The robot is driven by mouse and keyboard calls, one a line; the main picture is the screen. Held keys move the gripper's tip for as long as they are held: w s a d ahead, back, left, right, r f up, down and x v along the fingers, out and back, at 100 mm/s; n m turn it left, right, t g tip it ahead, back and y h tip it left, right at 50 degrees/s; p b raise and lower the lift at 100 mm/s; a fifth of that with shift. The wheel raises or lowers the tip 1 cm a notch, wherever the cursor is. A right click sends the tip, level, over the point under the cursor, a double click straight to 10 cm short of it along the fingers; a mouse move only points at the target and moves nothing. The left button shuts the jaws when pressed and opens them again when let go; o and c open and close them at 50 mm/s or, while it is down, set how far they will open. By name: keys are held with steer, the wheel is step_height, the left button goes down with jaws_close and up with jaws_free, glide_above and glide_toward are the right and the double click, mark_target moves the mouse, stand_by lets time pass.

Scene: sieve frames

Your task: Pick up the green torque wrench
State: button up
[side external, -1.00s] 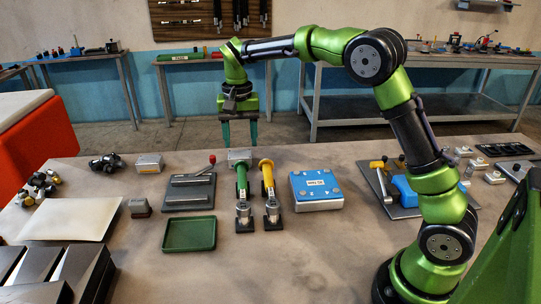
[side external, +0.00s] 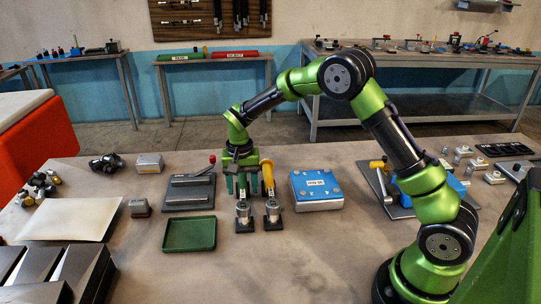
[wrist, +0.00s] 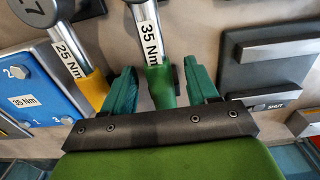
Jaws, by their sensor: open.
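The green torque wrench (side external: 243,211) lies on the bench; its metal head shows in the side view while my gripper hides most of its handle. In the wrist view the green wrench (wrist: 161,86) has a "35 Nm" label. My gripper (side external: 242,188) is low over the handle and open. In the wrist view its two teal fingers (wrist: 160,72) stand on either side of the green handle, with gaps visible. A yellow torque wrench (side external: 268,178), labelled "25 Nm" in the wrist view (wrist: 84,72), lies close beside it.
A blue box (side external: 316,190) with a "35 Nm" label is right of the wrenches. A grey plate with a red-knobbed lever (side external: 190,190) is close on the left. An empty green tray (side external: 189,234) is nearer the front. Bare bench lies in front of the wrenches.

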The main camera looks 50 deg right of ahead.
steer(key=shift+f, duration=0.4)
steer(key=shift+c, duration=0.3)
jaws_close()
steer(key=shift+r, duration=0.2)
